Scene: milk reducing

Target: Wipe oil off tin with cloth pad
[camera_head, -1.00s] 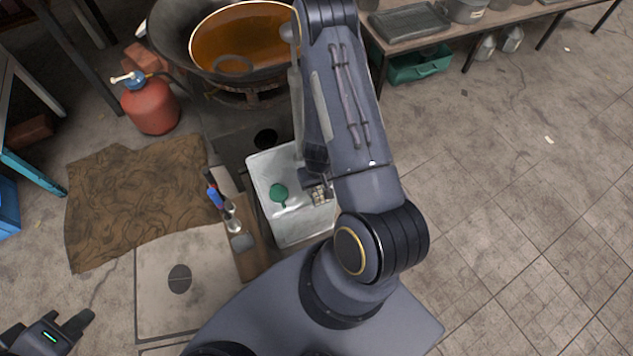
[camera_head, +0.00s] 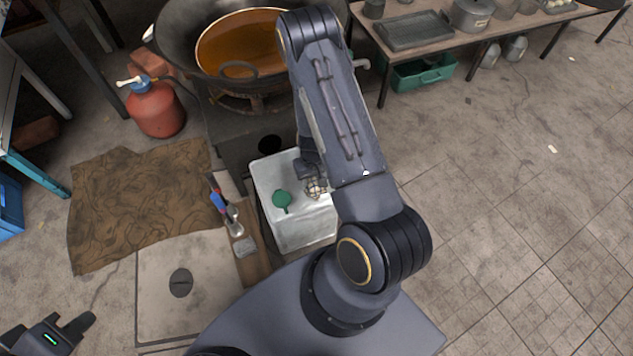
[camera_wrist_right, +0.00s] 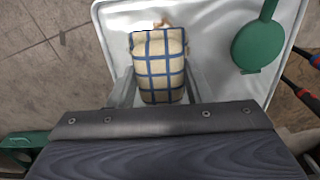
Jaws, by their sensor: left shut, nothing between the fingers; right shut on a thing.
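The tin (camera_head: 300,231) is a pale metal box with a green round cap (camera_head: 282,199) on its top. My right gripper (camera_head: 313,182) is over the right part of the tin top and shut on the cloth pad (camera_head: 316,192). In the right wrist view the cloth pad (camera_wrist_right: 160,62) is cream with blue checks, between the fingers and over the white tin top (camera_wrist_right: 214,45). I cannot tell how firmly it touches. A small brown spot shows at its far end; I cannot tell whether it is oil. My left gripper (camera_head: 68,330) is shut and empty at the lower left.
A wide wok (camera_head: 245,45) of brown oil stands behind the tin. A narrow board (camera_head: 250,262) with screwdriver-like tools and a grey block lies left of the tin. A red pump can (camera_head: 155,108) and a brown cloth (camera_head: 135,200) lie further left.

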